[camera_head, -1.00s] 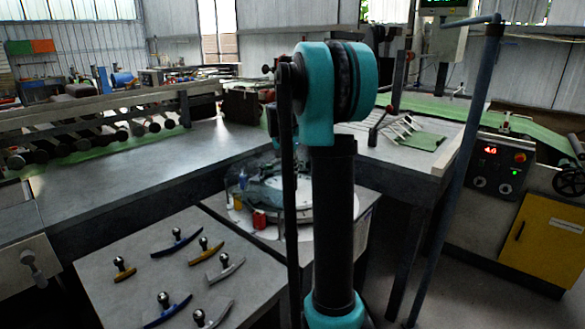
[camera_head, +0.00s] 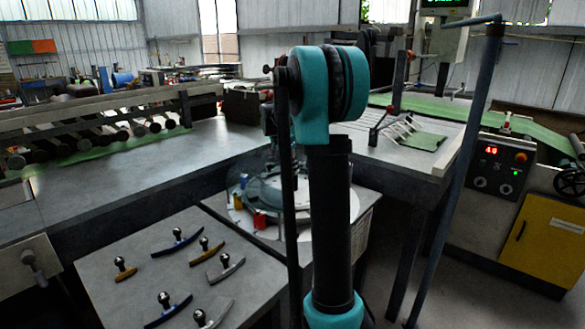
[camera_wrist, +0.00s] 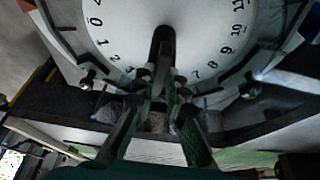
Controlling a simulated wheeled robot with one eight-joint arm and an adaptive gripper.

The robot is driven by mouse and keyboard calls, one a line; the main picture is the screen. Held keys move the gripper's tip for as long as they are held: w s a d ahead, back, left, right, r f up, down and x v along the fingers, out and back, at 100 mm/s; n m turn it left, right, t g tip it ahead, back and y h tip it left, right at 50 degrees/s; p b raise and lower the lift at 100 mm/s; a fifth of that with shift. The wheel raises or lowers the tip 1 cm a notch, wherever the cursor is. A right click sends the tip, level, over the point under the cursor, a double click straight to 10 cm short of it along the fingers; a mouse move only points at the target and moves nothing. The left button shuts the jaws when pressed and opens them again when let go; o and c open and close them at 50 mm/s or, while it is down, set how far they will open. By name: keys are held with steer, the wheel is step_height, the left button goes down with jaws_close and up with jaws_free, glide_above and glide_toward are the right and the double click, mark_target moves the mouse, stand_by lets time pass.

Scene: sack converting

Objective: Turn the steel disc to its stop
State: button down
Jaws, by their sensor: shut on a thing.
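The steel disc (camera_wrist: 190,25) shows in the wrist view as a pale round face with black numbers along its edge. A dark upright grip (camera_wrist: 163,50) stands near its middle. My gripper (camera_wrist: 162,85) is shut on this dark grip, its two fingers coming up from below. In the head view the round station (camera_head: 305,215) is partly hidden behind my arm, and my gripper there is mostly hidden too. I cannot make out the stop in either view.
Red (camera_head: 260,220) and yellow (camera_head: 237,200) pieces sit by the station's rim. A grey table (camera_head: 130,250) at front left holds several knobbed curved pieces. A long bench (camera_head: 130,180) lies behind it. A control box (camera_head: 500,165) with a yellow cabinet (camera_head: 545,240) stands right.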

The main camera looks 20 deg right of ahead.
steer(key=c, duration=1.6)
jaws_free()
steer(key=shift+o, duration=0.2)
steer(key=v, duration=1.2)
